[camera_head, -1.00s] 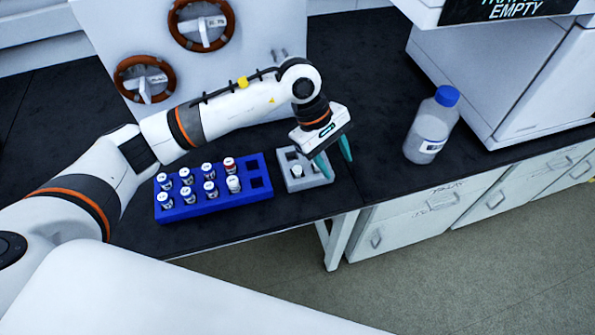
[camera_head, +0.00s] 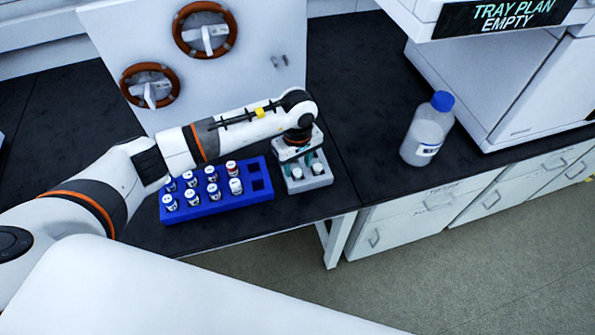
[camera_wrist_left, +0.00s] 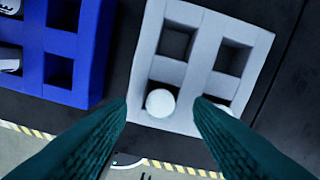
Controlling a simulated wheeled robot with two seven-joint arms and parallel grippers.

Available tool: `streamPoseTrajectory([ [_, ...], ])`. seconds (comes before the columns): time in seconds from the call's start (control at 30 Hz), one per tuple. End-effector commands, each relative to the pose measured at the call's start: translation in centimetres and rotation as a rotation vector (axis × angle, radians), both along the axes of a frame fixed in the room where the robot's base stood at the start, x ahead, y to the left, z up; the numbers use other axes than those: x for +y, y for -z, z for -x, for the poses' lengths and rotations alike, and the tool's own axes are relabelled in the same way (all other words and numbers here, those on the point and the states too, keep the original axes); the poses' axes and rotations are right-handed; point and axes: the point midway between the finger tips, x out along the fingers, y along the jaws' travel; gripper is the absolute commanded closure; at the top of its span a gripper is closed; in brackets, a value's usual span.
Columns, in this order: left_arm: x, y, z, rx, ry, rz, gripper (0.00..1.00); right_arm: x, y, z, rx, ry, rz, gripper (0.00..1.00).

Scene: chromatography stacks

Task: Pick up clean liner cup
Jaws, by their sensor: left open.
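A small grey block (camera_head: 312,183) with square wells stands on the black bench and also shows in the wrist view (camera_wrist_left: 190,74). Two white round-topped pieces sit in its front wells, apparently liner cups. One white cup (camera_wrist_left: 160,102) lies between my left gripper's fingertips in the wrist view; the other (camera_head: 317,168) is partly hidden by a finger there. My left gripper (camera_head: 296,164) is open above the block, pointing down, with green fingers (camera_wrist_left: 160,108) either side of the first cup. I cannot tell whether they touch it. My right gripper is out of view.
A blue rack (camera_head: 235,205) with several capped vials stands just left of the grey block, with some empty wells at its right end. A blue-capped bottle (camera_head: 425,130) stands to the right. The bench's front edge is close to the block.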

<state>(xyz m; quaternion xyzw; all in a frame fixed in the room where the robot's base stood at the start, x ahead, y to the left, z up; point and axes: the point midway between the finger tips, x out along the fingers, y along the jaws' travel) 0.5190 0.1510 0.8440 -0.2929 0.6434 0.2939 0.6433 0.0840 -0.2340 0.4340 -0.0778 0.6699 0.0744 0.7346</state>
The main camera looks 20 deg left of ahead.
Motion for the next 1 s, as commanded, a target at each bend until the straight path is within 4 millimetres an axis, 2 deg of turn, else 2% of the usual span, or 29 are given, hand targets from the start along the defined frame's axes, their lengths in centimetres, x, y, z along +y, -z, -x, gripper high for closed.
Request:
streamPoseTrajectory([
  [0.17, 0.0, 1.9, 0.0, 0.001, -0.001, 0.002, 0.53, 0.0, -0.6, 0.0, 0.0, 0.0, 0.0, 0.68],
  [0.4, 0.0, 2.2, 0.0, -0.001, 0.001, 0.002, 0.53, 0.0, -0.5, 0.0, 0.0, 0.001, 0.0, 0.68],
  [0.47, 0.0, 2.2, 0.0, -0.001, 0.001, 0.002, 0.6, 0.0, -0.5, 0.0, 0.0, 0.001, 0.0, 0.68],
  [0.7, 0.0, 2.1, 0.0, -0.002, 0.0, 0.001, 0.99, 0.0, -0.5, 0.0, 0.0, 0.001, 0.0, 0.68],
  [1.0, 0.0, 1.8, -0.1, -0.003, 0.0, 0.001, 1.0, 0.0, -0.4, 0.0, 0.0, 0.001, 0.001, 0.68],
])
